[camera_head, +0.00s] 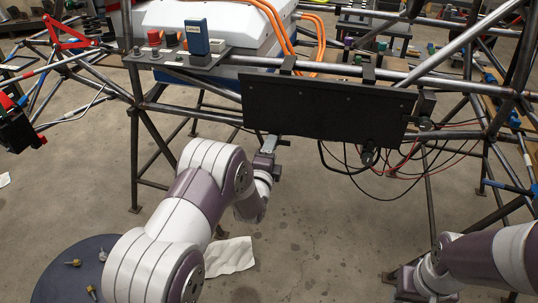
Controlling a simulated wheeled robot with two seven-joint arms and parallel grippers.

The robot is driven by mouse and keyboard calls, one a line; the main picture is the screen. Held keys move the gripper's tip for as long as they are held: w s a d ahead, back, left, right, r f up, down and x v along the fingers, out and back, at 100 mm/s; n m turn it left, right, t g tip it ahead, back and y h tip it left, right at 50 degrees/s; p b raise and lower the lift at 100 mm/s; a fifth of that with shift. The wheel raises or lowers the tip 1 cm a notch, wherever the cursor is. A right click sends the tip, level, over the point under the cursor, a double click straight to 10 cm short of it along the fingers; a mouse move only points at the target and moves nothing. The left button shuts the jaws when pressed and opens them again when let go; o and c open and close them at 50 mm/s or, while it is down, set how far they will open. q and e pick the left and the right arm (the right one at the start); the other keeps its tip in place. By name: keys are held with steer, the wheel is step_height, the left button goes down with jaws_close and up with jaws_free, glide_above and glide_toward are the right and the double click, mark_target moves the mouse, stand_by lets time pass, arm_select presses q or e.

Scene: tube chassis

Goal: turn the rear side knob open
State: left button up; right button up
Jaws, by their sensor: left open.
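A black panel (325,108) is fixed to the side of the tube chassis (165,107). A dark round knob-like part (369,157) sits under its lower edge, and a smaller round part (425,124) shows at its right end. I cannot tell which is the rear side knob. A red knob or button (154,38) stands on a bracket at the upper left. My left gripper (268,142) is just below the panel's lower left part, small in the view, open and apart from these round parts. My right gripper (402,286) is low at the right, its fingers unclear.
Black and red wires (410,170) hang below the panel's right side. A blue box (196,37) stands on the bracket beside a white case (215,22) with orange cables (283,30). A dark round surface (62,270) is at lower left. The floor below the panel is mostly open.

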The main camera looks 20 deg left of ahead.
arm_select(q)
steer(key=s+p, duration=0.3)
steer(key=s, duration=0.9)
steer(key=shift+s+d, duration=0.15)
steer(key=shift+s, duration=0.1)
